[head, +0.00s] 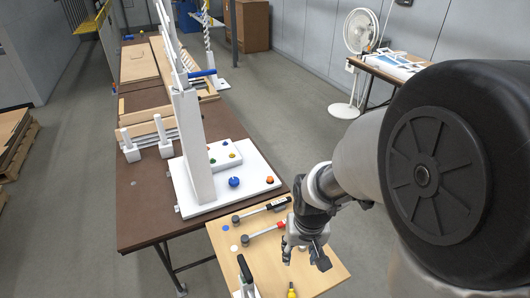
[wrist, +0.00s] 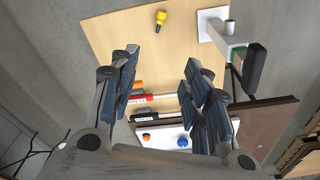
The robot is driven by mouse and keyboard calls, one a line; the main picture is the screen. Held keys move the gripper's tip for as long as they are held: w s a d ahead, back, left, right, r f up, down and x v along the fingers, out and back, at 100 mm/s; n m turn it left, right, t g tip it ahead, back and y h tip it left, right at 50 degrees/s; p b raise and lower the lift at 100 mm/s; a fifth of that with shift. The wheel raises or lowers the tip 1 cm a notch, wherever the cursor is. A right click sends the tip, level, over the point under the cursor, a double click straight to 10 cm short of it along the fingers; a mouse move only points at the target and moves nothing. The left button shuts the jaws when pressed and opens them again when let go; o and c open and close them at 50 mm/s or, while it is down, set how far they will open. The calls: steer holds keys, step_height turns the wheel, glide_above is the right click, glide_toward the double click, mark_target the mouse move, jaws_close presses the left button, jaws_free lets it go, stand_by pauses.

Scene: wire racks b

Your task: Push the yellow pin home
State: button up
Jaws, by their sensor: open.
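A small yellow knob (head: 232,155) shows on the raised step of the white fixture (head: 205,207) on the brown bench. How far it stands out is too small to tell. A separate yellow-handled piece with a dark end lies on the light wooden board (head: 335,272); it shows in the wrist view (wrist: 161,17) and at the bottom of the head view (head: 291,292). I cannot tell for sure which is the pin. My gripper (wrist: 158,68) is open and empty, pointing down above the board. It also shows in the head view (head: 305,257), right of and nearer than the fixture.
The fixture also carries a blue knob (head: 234,182) and an orange one (head: 270,180). A tall white post (head: 190,145) rises from its left side. A white fan (head: 360,45) stands behind.

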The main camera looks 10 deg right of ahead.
steer(key=g+p, duration=0.1)
steer(key=p, duration=0.1)
glide_toward(292, 293)
step_height(292, 293, down, 3)
steer(key=b, duration=0.3)
steer(key=shift+m, duration=0.3)
steer(key=shift+w+f+b, duration=0.2)
steer(key=shift+f+b, duration=1.25)
steer(key=shift+f, duration=1.7)
steer(key=shift+r, duration=0.1)
steer(key=shift+c, duration=0.5)
jaws_close()
steer(key=shift+r, duration=0.1)
